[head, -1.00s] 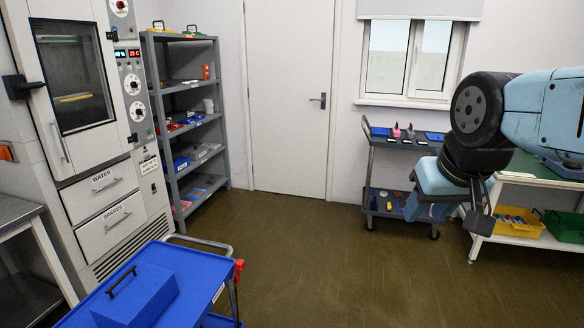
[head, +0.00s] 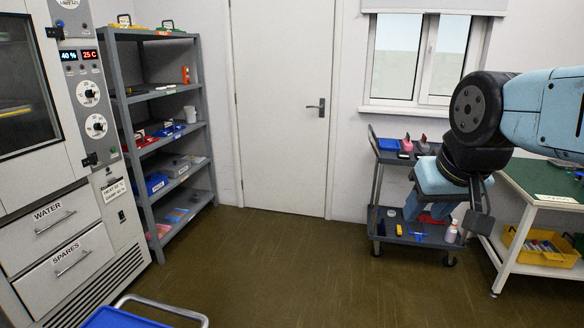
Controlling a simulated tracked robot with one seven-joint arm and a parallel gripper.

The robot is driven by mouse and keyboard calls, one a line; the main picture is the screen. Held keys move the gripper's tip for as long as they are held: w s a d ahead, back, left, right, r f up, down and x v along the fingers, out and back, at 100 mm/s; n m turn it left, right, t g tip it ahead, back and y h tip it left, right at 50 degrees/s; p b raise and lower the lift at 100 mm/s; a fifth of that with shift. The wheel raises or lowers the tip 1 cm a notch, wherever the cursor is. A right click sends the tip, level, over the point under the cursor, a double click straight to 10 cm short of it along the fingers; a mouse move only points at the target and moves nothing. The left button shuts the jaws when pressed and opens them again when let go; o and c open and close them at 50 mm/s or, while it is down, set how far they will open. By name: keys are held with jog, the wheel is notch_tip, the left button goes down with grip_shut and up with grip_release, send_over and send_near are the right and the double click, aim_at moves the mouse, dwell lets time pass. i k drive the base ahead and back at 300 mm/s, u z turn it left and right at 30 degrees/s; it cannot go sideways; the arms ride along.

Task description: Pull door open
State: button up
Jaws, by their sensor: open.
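A white door (head: 280,110) stands in the back wall and looks shut in its frame. Its grey lever handle (head: 317,107) is on the right side of the door. Another door, belonging to the tall grey oven cabinet (head: 22,90), shows in part at the left edge and appears shut; its own handle is out of view. My gripper (head: 478,222) hangs at the right with its fingers pointing down, in front of the grey trolley. It is open and apart from both doors, with nothing seen between its fingers.
Grey shelves (head: 205,95) with trays stand left of the white door. A grey trolley (head: 378,190) and a green-topped bench (head: 545,190) stand at the right. A blue-topped cart (head: 120,318) is at the bottom left. The brown floor (head: 270,265) in the middle is clear.

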aim_at(283, 50)
jog(key=i, duration=3.95)
jog(key=u, duration=0.05)
